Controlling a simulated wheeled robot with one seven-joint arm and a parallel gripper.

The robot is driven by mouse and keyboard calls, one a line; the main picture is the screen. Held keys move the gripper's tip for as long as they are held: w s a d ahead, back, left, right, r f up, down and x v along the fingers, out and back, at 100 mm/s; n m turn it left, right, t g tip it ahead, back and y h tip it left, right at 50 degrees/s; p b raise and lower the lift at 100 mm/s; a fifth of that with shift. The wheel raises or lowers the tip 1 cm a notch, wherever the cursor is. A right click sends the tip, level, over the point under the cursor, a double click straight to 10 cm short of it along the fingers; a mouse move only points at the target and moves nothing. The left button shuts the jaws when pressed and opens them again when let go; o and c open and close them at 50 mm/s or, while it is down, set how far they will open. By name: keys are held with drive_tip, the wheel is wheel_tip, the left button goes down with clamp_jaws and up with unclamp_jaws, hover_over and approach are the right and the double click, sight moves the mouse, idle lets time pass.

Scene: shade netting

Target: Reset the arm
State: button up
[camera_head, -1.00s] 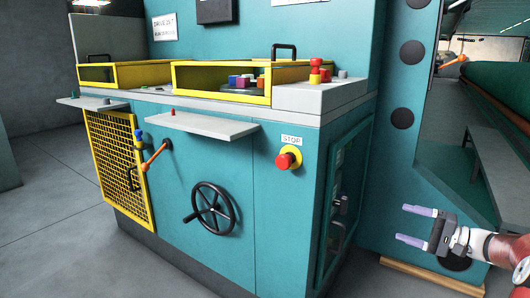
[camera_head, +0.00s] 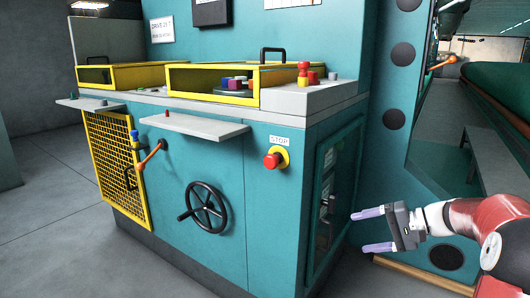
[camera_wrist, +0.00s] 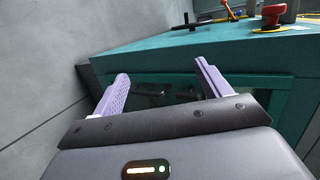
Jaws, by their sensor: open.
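My gripper (camera_head: 372,230) is open and empty at the right of the head view. Its two purple fingers point left toward the teal machine (camera_head: 270,200), in front of its windowed right side. In the wrist view the spread fingers (camera_wrist: 160,85) frame the machine's side window, with nothing between them. I cannot tell the exact gap between the fingertips and the machine.
The machine's front has a red STOP button (camera_head: 272,161), a black handwheel (camera_head: 203,209), an orange-handled lever (camera_head: 149,158), a yellow mesh guard (camera_head: 110,160) and a protruding grey shelf (camera_head: 193,126). Yellow-framed boxes stand on top. The grey floor (camera_head: 60,230) at left is clear.

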drive_tip(key=s+a+r+n+g+h+p, duration=0.1)
drive_tip(key=s+a+r+n+g+h, duration=0.15)
drive_tip(key=s+a+h, duration=0.6)
drive_tip(key=s+a+n+t+h+p, duration=0.1)
drive_tip(key=s+a+n+t+h, duration=0.1)
drive_tip(key=s, duration=1.7)
drive_tip(key=shift+s+f+n+t+h+p, duration=0.25)
drive_tip(key=shift+f+n+t+h+p, duration=0.1)
drive_tip(key=shift+t+h, duration=0.25)
drive_tip(key=shift+r, duration=0.1)
